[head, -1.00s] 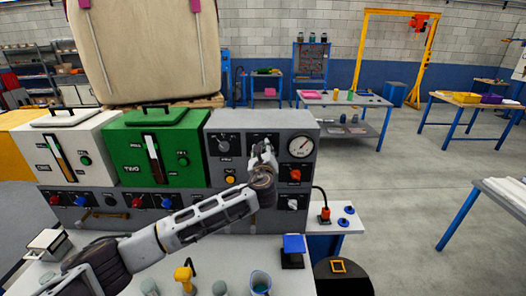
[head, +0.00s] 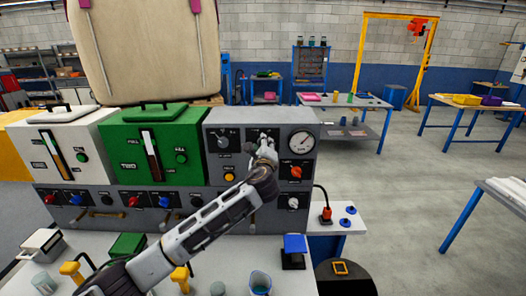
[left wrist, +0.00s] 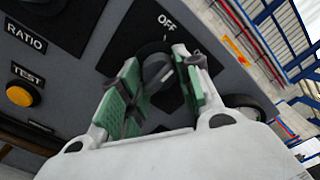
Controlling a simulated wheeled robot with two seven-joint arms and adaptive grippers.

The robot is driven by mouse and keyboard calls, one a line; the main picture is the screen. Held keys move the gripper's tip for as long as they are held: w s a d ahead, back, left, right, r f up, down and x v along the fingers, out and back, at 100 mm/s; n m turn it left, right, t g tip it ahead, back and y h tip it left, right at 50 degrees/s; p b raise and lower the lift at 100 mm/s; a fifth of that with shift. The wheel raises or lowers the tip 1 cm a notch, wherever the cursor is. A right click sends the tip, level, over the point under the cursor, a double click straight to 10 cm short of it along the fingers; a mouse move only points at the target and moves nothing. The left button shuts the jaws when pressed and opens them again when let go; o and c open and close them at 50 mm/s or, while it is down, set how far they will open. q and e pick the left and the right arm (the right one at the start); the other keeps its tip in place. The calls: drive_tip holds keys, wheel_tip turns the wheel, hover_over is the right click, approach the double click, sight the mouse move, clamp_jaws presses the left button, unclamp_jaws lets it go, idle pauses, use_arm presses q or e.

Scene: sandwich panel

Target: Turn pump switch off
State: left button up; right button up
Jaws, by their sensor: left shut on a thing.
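The pump switch (left wrist: 158,73) is a dark rotary knob with a grey grip bar, on a black plate of the grey control panel. OFF is readable above it in the left wrist view. A second label at its right is partly hidden by a finger. My left gripper (left wrist: 159,62) has its green-padded fingers on both sides of the knob and is shut on it. In the head view the left gripper (head: 266,149) covers the knob at the panel's upper middle. I cannot tell exactly which mark the knob points to. My right gripper is not in view.
A round gauge (head: 301,143) and a red knob (head: 295,172) sit right of the gripper. A yellow TEST button (left wrist: 20,96) and a RATIO knob (head: 223,142) are at its left. A green machine (head: 190,148) stands left of the panel. The bench in front holds small items.

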use_arm(q)
drive_tip(key=n+b, duration=0.2)
drive_tip(key=n, duration=0.1)
drive_tip(key=shift+f+n, duration=0.2)
drive_tip(key=shift+n, duration=0.1)
drive_tip(key=shift+r+n+b, duration=0.15)
drive_tip(key=shift+n+b, duration=0.7)
drive_tip(key=shift+n, duration=0.75)
drive_tip(key=o, duration=1)
drive_tip(key=shift+o, duration=0.2)
drive_tip(key=shift+s, duration=0.2)
drive_tip(key=s, duration=1.1)
drive_tip(key=shift+s, duration=0.3)
